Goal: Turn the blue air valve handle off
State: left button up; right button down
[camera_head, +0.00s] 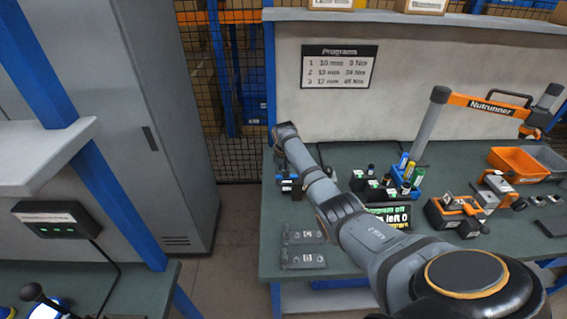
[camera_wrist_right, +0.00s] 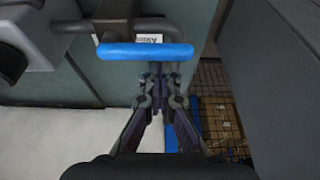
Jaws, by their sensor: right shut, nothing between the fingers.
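In the right wrist view, the blue valve handle (camera_wrist_right: 146,51) is a rounded bar lying crosswise. A grey stem joins it to grey pipework, with a partly hidden white label behind. My right gripper (camera_wrist_right: 161,75) is shut and empty, its fingertips at the lower edge of the bar. I cannot tell whether they touch it. In the head view my right arm reaches from the lower right to the back left of the bench, and its gripper cannot be made out there. I cannot make out the handle in the head view. My left gripper is in neither view.
The green bench (camera_head: 440,262) holds dark sockets, orange tools and an orange bin (camera_head: 518,164). A nutrunner (camera_head: 490,107) hangs at the right. A grey cabinet (camera_head: 165,130) stands left, with open floor beside it. Mesh fencing (camera_wrist_right: 225,115) shows beyond the gripper.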

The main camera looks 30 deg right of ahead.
dwell(0.4)
